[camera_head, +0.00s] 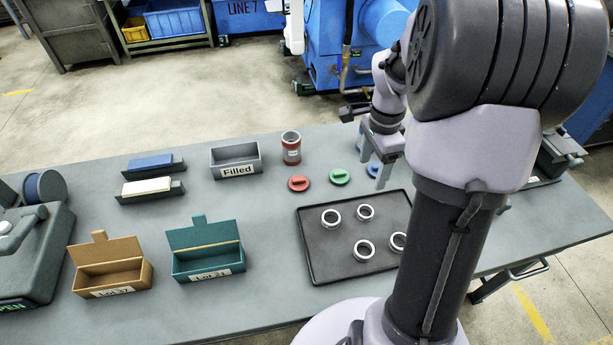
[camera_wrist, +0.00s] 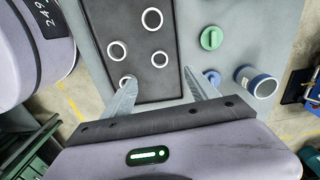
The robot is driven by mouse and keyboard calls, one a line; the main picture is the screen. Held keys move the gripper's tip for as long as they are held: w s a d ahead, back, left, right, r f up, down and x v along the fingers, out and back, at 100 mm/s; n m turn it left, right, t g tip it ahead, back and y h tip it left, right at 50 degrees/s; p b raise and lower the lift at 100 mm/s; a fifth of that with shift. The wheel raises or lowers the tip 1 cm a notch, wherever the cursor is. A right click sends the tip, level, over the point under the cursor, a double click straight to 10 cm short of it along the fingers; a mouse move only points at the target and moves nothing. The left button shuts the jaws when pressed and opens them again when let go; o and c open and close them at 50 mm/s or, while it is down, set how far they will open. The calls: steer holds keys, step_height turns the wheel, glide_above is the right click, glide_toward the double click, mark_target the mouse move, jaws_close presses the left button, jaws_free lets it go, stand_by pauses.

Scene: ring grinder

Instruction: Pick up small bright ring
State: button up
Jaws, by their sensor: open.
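Several bright metal rings lie apart on a dark tray (camera_head: 318,262). In the head view, one ring (camera_head: 331,218) is at left, a slightly smaller-looking ring (camera_head: 365,212) at the back, another ring (camera_head: 364,250) at the front, and a ring (camera_head: 398,242) at right partly behind my arm. The wrist view also shows the rings; a small-looking ring (camera_wrist: 159,60) lies just beyond the fingertips, and another ring (camera_wrist: 127,82) is partly covered by the left finger. My gripper (camera_head: 373,168) is open and empty, above the table near the tray's back edge; its fingers (camera_wrist: 160,76) are spread wide.
Red (camera_head: 299,183) and green (camera_head: 340,176) lids lie behind the tray, with a blue lid (camera_head: 373,170) beside my gripper. A red canister (camera_head: 291,148) and a grey "Filled" bin (camera_head: 235,160) stand behind. Brown (camera_head: 112,278) and teal (camera_head: 207,262) boxes stand left. Table between is clear.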

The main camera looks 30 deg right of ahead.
steer(key=b, duration=0.5)
glide_above(365, 215)
step_height(365, 215, down, 12)
steer(key=shift+w+f, duration=0.1)
step_height(365, 215, down, 6)
steer(key=b, duration=0.2)
steer(key=shift+r+b, duration=0.2)
steer(key=shift+b, duration=0.1)
steer(key=shift+r, duration=0.2)
steer(key=shift+c, duration=0.2)
jaws_close()
